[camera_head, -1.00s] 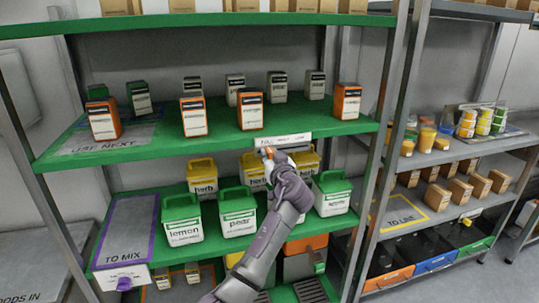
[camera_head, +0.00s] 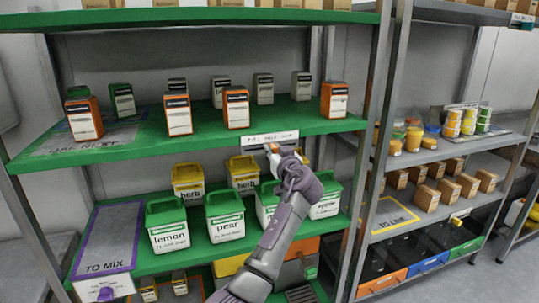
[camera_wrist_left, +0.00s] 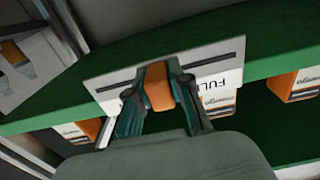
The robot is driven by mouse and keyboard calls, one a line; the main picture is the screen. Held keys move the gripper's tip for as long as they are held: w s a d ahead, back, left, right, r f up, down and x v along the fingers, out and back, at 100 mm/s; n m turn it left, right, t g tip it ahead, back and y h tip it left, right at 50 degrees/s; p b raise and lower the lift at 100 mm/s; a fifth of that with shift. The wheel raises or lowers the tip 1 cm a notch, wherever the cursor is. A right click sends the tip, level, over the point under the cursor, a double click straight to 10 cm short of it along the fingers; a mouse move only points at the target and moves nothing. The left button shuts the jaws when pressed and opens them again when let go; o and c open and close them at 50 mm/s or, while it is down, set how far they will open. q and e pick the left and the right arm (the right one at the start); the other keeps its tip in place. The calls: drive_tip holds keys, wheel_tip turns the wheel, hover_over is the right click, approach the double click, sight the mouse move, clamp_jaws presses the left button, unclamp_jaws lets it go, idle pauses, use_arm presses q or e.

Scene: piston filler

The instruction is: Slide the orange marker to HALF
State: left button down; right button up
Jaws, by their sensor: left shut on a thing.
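The orange marker (camera_head: 273,147) sits at the white label strip (camera_head: 254,140) on the front edge of the green middle shelf. In the head view it is near the strip's middle, about below the small word HALF. My left gripper (camera_head: 275,153) is shut on the marker. In the left wrist view the orange marker (camera_wrist_left: 158,87) is held between both fingers of the left gripper (camera_wrist_left: 160,82), across the dark slot of the label strip (camera_wrist_left: 112,88). FULL shows to its right there; the fingers hide other lettering. My right gripper is not in view.
Orange and green boxes (camera_head: 236,108) stand on the shelf above the strip. Labelled tubs (camera_head: 224,217) stand on the shelf below, some close to my arm. A grey rack (camera_head: 400,180) with cups and cartons is at the right. The air before the strip is free.

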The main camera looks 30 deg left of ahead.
use_arm(q)
drive_tip(key=c, duration=1)
unclamp_jaws()
drive_tip(key=shift+c, duration=0.2)
drive_tip(key=v, duration=1.2)
